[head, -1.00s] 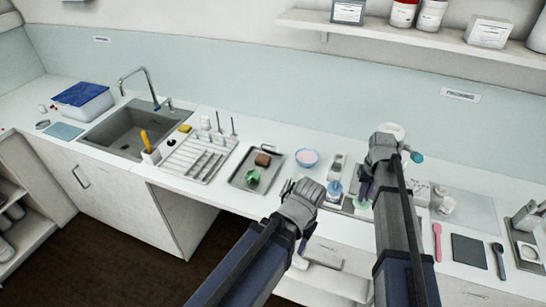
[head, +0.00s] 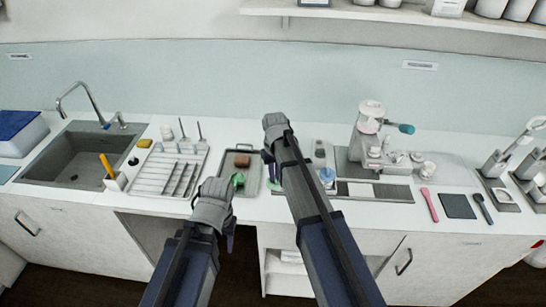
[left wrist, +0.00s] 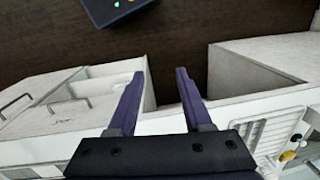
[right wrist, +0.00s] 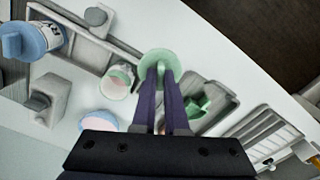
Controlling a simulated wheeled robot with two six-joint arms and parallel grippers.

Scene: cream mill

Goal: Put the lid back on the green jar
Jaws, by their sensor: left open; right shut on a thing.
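A pale green lid (right wrist: 158,62) is between the fingers of my right gripper (right wrist: 160,72), which is shut on it. The open jar (right wrist: 120,82), with a greenish rim and pale pink contents, stands on the counter just left of the lid in the right wrist view. The lid is apart from the jar's mouth. In the head view the lid (head: 272,184) shows beside my right arm, which seems to hide the jar. My left gripper (left wrist: 160,76) is open and empty, in front of the counter edge.
A tray (head: 227,153) holds a brown block (head: 242,160) and a green item (head: 238,180). A blue-lidded jar (right wrist: 24,40) and a bowl (right wrist: 98,120) stand near the open jar. The mill (head: 368,135) is right, the dish rack (head: 165,175) and sink (head: 75,155) left.

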